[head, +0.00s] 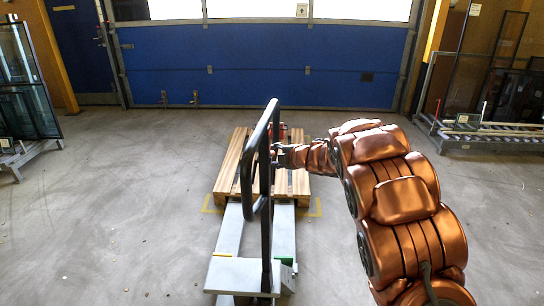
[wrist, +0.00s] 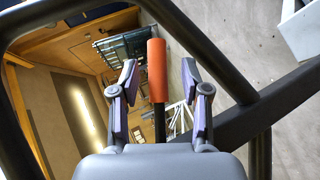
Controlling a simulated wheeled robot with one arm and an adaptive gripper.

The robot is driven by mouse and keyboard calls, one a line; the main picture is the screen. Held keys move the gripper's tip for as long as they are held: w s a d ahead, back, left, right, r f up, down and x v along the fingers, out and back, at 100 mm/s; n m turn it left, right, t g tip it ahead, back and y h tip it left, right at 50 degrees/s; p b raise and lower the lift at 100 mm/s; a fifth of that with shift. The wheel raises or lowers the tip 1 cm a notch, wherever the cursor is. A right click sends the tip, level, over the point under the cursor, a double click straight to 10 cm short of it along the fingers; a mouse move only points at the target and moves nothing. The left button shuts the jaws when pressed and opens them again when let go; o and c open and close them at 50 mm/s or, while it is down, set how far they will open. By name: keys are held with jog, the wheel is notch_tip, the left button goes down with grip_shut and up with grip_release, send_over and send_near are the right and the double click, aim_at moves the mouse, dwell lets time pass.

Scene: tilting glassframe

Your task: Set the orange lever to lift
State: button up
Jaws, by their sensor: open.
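The orange lever (wrist: 157,72) shows in the wrist view as an orange grip on a thin black rod. My gripper (wrist: 159,88) is open, with one finger on each side of the lever in the picture. A gap shows between the lever and both fingers; I cannot tell how deep it sits between them. In the head view my gripper (head: 281,157) is at the black loop handle (head: 247,165) of a pallet jack, partly hidden by it. The orange lever cannot be made out in the head view.
Dark handle bars (wrist: 205,50) surround my gripper closely in the wrist view. The grey pallet jack (head: 240,272) reaches to a wooden pallet (head: 228,172). Glass racks (head: 28,95) stand at the far left and right. The floor on the left is clear.

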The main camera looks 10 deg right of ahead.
jog(key=v, duration=0.5)
jog(key=shift+s+d+r, duration=0.15)
jog(key=shift+s, duration=0.2)
